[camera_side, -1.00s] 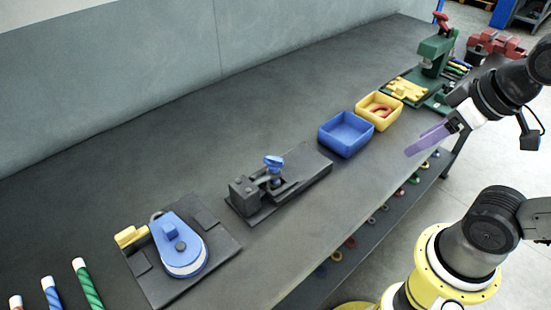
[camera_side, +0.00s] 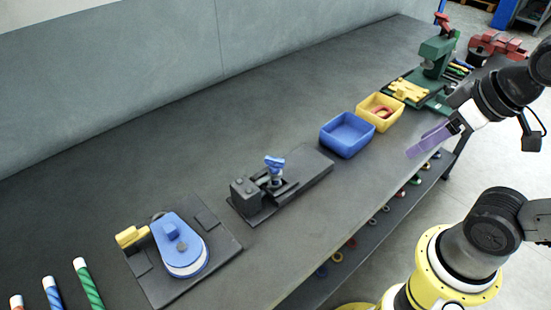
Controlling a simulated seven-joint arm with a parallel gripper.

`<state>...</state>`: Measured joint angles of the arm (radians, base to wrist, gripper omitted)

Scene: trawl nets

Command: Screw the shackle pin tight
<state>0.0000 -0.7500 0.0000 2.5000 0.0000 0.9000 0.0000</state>
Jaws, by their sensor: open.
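A dark fixture (camera_side: 248,201) lies on the bench's middle, with a block at its left end. A part with a blue winged head (camera_side: 274,162) stands upright in it; it may be the shackle pin, but I cannot tell for sure. The shackle itself is too small to make out, and so is how far the pin is screwed in. My gripper (camera_side: 412,153), with purple fingers, is over the bench's front edge at the right. It is open and empty, well apart from the fixture.
A blue device (camera_side: 172,228) on a dark plate sits at left. The rear of the bench is clear.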

